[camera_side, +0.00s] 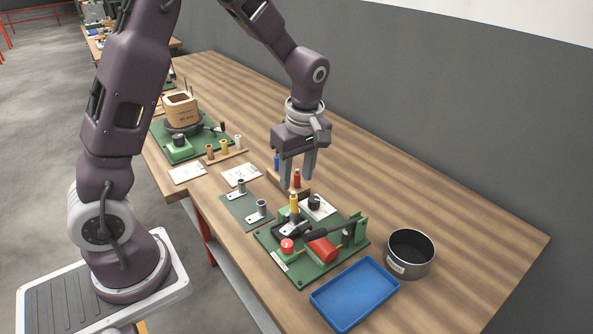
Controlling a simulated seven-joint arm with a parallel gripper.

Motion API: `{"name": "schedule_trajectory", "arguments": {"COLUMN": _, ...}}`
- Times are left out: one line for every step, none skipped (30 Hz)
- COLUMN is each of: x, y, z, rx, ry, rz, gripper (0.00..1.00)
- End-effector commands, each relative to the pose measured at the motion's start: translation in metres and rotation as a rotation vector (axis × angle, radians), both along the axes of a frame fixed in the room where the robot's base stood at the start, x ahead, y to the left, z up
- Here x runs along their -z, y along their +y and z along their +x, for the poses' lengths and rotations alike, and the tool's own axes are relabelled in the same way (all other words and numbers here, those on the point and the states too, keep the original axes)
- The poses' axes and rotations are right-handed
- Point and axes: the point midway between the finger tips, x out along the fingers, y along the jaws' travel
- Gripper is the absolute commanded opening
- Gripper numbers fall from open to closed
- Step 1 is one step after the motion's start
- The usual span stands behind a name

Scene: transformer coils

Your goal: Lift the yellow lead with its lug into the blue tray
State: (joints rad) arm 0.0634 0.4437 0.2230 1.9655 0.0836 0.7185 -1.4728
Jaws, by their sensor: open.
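The yellow lead (294,203) stands upright at the left back part of a green fixture board. Its lower end and lug are at a dark clamp (291,228), and I cannot make out the lug clearly. The blue tray (316,301) lies empty at the near edge of the table, right of the board. My gripper (297,186) is open and points down, above and behind the yellow lead. A red lead (297,178) shows between or behind its fingers; I cannot tell which.
A dark round pot (410,254) stands behind the tray. A blue lead (276,160) stands left of the gripper. Table space at far right is clear.

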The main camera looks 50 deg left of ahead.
Motion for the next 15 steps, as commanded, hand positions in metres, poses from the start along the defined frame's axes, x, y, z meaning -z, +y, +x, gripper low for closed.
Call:
{"name": "schedule_trajectory", "arguments": {"x": 0.008, "y": 0.002, "z": -0.001, "rx": -0.003, "ry": 0.005, "rz": -0.001, "gripper": 0.42}}
{"name": "schedule_trajectory", "arguments": {"x": 0.013, "y": 0.003, "z": -0.001, "rx": -0.003, "ry": 0.005, "rz": -0.001, "gripper": 0.42}}
{"name": "schedule_trajectory", "arguments": {"x": 0.022, "y": 0.003, "z": -0.002, "rx": -0.002, "ry": 0.005, "rz": -0.001, "gripper": 0.42}}
{"name": "schedule_trajectory", "arguments": {"x": 0.027, "y": 0.004, "z": -0.002, "rx": -0.001, "ry": 0.006, "rz": -0.002, "gripper": 0.42}}
{"name": "schedule_trajectory", "arguments": {"x": 0.033, "y": 0.005, "z": -0.002, "rx": -0.001, "ry": 0.006, "rz": -0.002, "gripper": 0.42}}
{"name": "schedule_trajectory", "arguments": {"x": 0.040, "y": 0.006, "z": -0.002, "rx": -0.002, "ry": 0.004, "rz": -0.002, "gripper": 0.42}}
{"name": "schedule_trajectory", "arguments": {"x": 0.045, "y": 0.007, "z": -0.002, "rx": -0.002, "ry": 0.005, "rz": -0.002, "gripper": 0.42}}
{"name": "schedule_trajectory", "arguments": {"x": 0.049, "y": 0.007, "z": -0.001, "rx": -0.001, "ry": 0.004, "rz": -0.001, "gripper": 0.42}}
{"name": "schedule_trajectory", "arguments": {"x": 0.053, "y": 0.008, "z": -0.002, "rx": 0.000, "ry": 0.004, "rz": -0.001, "gripper": 0.42}}
{"name": "schedule_trajectory", "arguments": {"x": 0.056, "y": 0.008, "z": -0.001, "rx": 0.002, "ry": 0.003, "rz": -0.001, "gripper": 0.42}}
{"name": "schedule_trajectory", "arguments": {"x": 0.059, "y": 0.009, "z": -0.001, "rx": 0.002, "ry": 0.003, "rz": -0.002, "gripper": 0.42}}
{"name": "schedule_trajectory", "arguments": {"x": 0.061, "y": 0.009, "z": -0.001, "rx": 0.002, "ry": 0.002, "rz": -0.002, "gripper": 0.42}}
{"name": "schedule_trajectory", "arguments": {"x": 0.062, "y": 0.009, "z": -0.001, "rx": 0.002, "ry": 0.001, "rz": -0.002, "gripper": 0.42}}
{"name": "schedule_trajectory", "arguments": {"x": 0.062, "y": 0.009, "z": -0.001, "rx": 0.002, "ry": 0.001, "rz": -0.002, "gripper": 0.42}}
{"name": "schedule_trajectory", "arguments": {"x": 0.062, "y": 0.009, "z": -0.001, "rx": 0.002, "ry": 0.000, "rz": -0.002, "gripper": 0.42}}
